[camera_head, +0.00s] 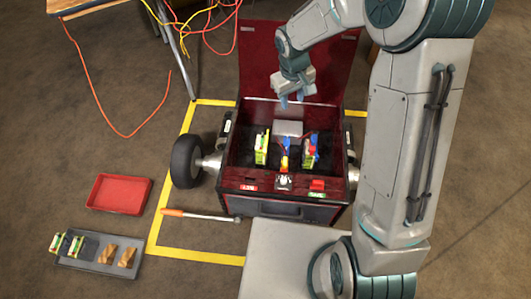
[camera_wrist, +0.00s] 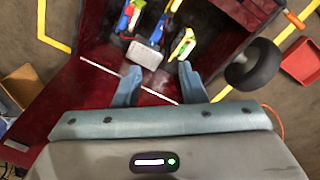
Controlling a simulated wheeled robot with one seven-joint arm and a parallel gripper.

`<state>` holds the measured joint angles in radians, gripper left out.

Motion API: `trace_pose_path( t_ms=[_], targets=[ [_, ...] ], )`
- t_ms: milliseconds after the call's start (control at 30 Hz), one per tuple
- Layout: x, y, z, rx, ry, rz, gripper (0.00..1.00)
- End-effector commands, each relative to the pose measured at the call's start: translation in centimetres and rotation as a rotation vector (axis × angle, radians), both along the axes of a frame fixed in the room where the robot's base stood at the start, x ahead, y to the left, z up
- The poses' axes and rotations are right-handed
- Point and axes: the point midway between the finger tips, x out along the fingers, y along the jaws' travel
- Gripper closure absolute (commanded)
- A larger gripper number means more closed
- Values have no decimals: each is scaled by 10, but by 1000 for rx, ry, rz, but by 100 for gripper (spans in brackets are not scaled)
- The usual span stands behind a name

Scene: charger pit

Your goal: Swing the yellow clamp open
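The red box (camera_head: 236,180) stands open with its lid raised at the back. In its middle is a small yellow part (camera_head: 285,157), which looks like the yellow clamp; red and blue show by it, and its exact position is too small to tell. It seems to show at the top edge of the wrist view (camera_wrist: 173,5). A green-and-yellow pack (camera_head: 261,148) stands left of it, and another pack (camera_head: 308,152) with blue and red parts stands right. My gripper (camera_head: 292,100) is open and empty above the box's rear, apart from the clamp; its fingers (camera_wrist: 158,84) are spread.
A grey block (camera_head: 288,128) sits at the box's rear inside. The raised lid (camera_head: 262,60) is behind my gripper. A wheel (camera_head: 187,161) is at the box's left. A screwdriver-like tool (camera_head: 200,215), red tray (camera_head: 119,194) and grey tray (camera_head: 90,265) lie on the floor.

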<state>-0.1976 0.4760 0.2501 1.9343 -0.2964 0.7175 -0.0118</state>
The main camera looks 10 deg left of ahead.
Motion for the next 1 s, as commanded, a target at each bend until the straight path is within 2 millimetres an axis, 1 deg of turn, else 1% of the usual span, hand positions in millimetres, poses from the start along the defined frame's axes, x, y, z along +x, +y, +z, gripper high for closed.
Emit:
trace_pose_path(
  t_ms=[33, 67, 100, 200, 300, 400, 467, 567, 667, 1000],
  targets=[
    [4, 15, -47, 5, 20, 34, 63],
    [7, 23, -64, 8, 27, 53, 63],
    [9, 33, -85, 13, 37, 76, 63],
    [13, 55, -130, 26, 55, 125, 63],
    [15, 70, -161, 36, 70, 158, 63],
    [15, 79, -179, 43, 78, 177, 63],
    [15, 82, -185, 46, 80, 183, 63],
    [15, 84, -194, 47, 82, 187, 63],
    [14, 84, -209, 46, 83, 188, 63],
    [14, 83, -281, 46, 83, 187, 63]
  ],
)
